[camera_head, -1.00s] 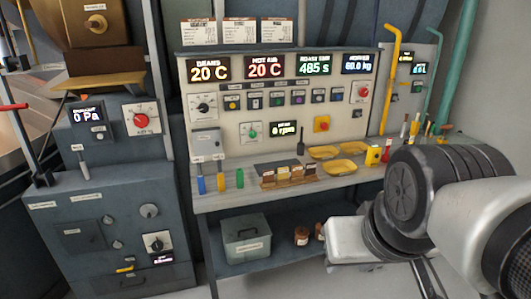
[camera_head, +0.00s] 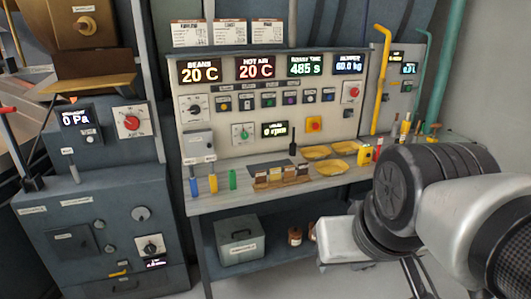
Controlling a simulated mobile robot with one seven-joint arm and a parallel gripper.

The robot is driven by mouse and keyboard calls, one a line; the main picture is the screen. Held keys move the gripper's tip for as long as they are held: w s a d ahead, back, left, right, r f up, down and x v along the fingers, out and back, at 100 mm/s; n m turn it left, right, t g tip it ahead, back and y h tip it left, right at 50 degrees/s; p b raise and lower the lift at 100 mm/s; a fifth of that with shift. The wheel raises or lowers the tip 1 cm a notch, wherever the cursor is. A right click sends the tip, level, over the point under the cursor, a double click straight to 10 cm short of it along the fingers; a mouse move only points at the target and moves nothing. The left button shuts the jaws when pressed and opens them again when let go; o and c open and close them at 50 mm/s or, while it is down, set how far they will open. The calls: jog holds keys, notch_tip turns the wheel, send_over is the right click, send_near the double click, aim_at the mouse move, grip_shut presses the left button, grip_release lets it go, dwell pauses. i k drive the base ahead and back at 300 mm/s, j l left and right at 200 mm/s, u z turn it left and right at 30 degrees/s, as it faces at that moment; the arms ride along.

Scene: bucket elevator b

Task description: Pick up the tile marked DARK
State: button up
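A small wooden rack (camera_head: 282,182) stands on the workbench below the control panel. It holds several small tiles side by side, in brown, yellow, cream and dark tones. Their markings are too small to read, so I cannot tell which one says DARK. My arm comes in from the right, well in front of the bench and to the right of the rack. Thin dark parts, perhaps my gripper (camera_head: 418,280), show at the bottom edge. They are cut off by the frame, and the fingers' opening is not clear. Nothing of mine touches the tiles.
A dark mat (camera_head: 268,167) lies behind the rack, with yellow trays (camera_head: 318,153) to its right. Blue, yellow and green handles (camera_head: 213,183) stand at the left. A grey box (camera_head: 238,240) and brown jars (camera_head: 295,236) sit on the lower shelf.

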aim_at(303, 168)
jog(key=i+l+u, duration=0.25)
jog(key=i+l, duration=0.5)
jog(key=i, duration=0.4)
jog(key=i+l+u, duration=0.25)
jog(key=i+l, duration=0.7)
jog(key=i, duration=0.15)
